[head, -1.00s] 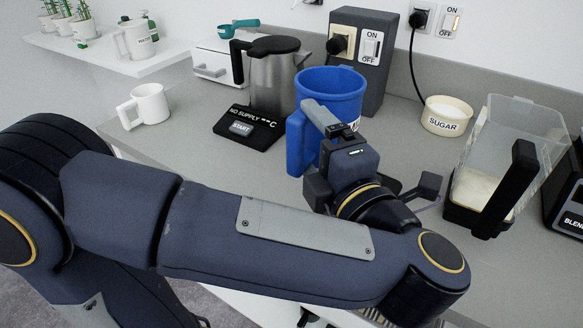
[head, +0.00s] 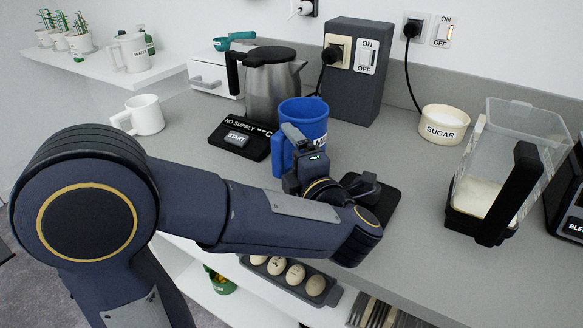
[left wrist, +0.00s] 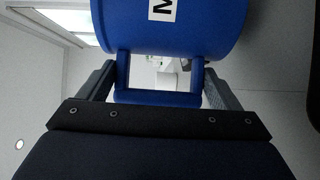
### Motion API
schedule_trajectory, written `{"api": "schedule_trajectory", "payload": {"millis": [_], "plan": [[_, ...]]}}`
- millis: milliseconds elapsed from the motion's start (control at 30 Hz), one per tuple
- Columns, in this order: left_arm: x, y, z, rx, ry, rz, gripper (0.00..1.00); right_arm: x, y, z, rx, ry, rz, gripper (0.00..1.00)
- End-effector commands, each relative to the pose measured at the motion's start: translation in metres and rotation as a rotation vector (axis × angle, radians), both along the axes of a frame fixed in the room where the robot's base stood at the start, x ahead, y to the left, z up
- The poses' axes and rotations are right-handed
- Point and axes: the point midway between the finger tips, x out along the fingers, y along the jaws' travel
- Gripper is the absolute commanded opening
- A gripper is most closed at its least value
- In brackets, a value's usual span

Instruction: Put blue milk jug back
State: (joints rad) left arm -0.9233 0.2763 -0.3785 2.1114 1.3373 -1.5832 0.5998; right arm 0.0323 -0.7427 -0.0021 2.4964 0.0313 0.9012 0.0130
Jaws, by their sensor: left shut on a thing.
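The blue milk jug (head: 303,118) is upright at the middle of the counter (head: 400,140), just right of and in front of the steel kettle (head: 272,95). My left gripper (head: 288,150) is shut on the jug's handle, which faces me. In the left wrist view, the jug's blue body (left wrist: 170,28) fills the top, and its handle (left wrist: 158,98) lies between the two fingers. I cannot tell whether the jug's base touches the counter; the arm hides it. My right gripper is not in view.
A black start panel (head: 240,138) and white mug (head: 143,115) stand to the left. A grey power box (head: 353,70), sugar bowl (head: 443,125) and blender jar (head: 500,170) stand to the right. A dark flat pad (head: 385,205) lies near the arm. Eggs (head: 296,274) sit below.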

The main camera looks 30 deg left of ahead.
Motion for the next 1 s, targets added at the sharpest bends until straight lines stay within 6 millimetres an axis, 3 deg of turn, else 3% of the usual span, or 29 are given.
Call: {"api": "schedule_trajectory", "payload": {"millis": [33, 133, 567, 600, 633, 1000], "plan": [[0.0, -0.001, -0.012, 0.005, 0.003, -0.002, 0.61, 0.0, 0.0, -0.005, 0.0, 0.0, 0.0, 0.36], [0.0, -0.001, -0.021, 0.003, 0.001, -0.001, 0.61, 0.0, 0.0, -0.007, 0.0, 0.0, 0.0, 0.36], [-0.001, -0.001, -0.027, 0.001, -0.001, -0.001, 0.61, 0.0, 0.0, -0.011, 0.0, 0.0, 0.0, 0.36], [-0.001, -0.001, -0.026, 0.0, 0.0, -0.001, 0.9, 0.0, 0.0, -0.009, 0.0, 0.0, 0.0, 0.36], [-0.001, -0.001, -0.025, 0.001, 0.001, -0.001, 0.94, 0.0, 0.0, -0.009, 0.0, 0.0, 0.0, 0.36], [-0.001, -0.002, -0.02, 0.001, 0.0, -0.002, 0.94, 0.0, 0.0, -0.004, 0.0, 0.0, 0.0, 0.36]]}}
